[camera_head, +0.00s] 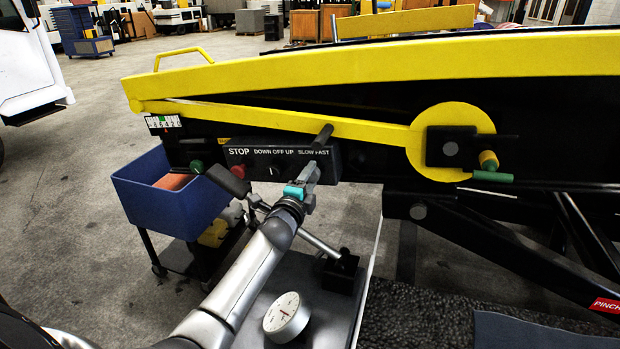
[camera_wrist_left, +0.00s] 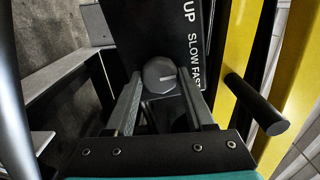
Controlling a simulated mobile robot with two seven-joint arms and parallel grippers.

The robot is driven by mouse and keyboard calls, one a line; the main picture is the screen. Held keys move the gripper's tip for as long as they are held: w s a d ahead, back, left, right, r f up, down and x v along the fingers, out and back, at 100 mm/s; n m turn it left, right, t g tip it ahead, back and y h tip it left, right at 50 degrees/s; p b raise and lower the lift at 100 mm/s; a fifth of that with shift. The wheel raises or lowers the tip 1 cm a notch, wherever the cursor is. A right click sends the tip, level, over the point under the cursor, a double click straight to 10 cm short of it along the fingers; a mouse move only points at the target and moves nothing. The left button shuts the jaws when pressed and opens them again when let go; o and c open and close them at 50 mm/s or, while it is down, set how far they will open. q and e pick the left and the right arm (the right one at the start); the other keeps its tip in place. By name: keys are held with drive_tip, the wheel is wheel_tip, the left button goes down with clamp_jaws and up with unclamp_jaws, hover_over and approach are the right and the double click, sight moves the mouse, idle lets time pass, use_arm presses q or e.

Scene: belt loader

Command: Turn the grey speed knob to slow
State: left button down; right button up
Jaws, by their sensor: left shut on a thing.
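The grey speed knob (camera_wrist_left: 159,75) is a faceted round knob on a black control panel (camera_head: 270,160), beside the words SLOW and FAST. In the left wrist view a pale pointer line on its face runs nearly level across the picture, towards the lettering. I cannot tell exactly which word it points at. My left gripper (camera_wrist_left: 160,92) has one finger on each side of the knob and is shut on it. In the head view my left gripper (camera_head: 308,175) is at the panel's right end and hides the knob. My right gripper is not in view.
A red button (camera_head: 238,188) sits under STOP. A black peg (camera_wrist_left: 256,104) sticks out close beside the gripper; a black-gripped lever (camera_head: 228,180) crosses left of my arm. A blue bin (camera_head: 172,208) and a dial gauge (camera_head: 287,317) stand below. Yellow rails (camera_head: 380,66) run above.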

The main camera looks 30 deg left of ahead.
use_arm(q)
drive_tip(key=shift+c, duration=1.3)
unclamp_jaws()
drive_tip(key=v, duration=1.5)
drive_tip(key=shift+p, duration=0.4)
drive_tip(key=shift+s+d, duration=0.15)
drive_tip(key=shift+d, duration=0.05)
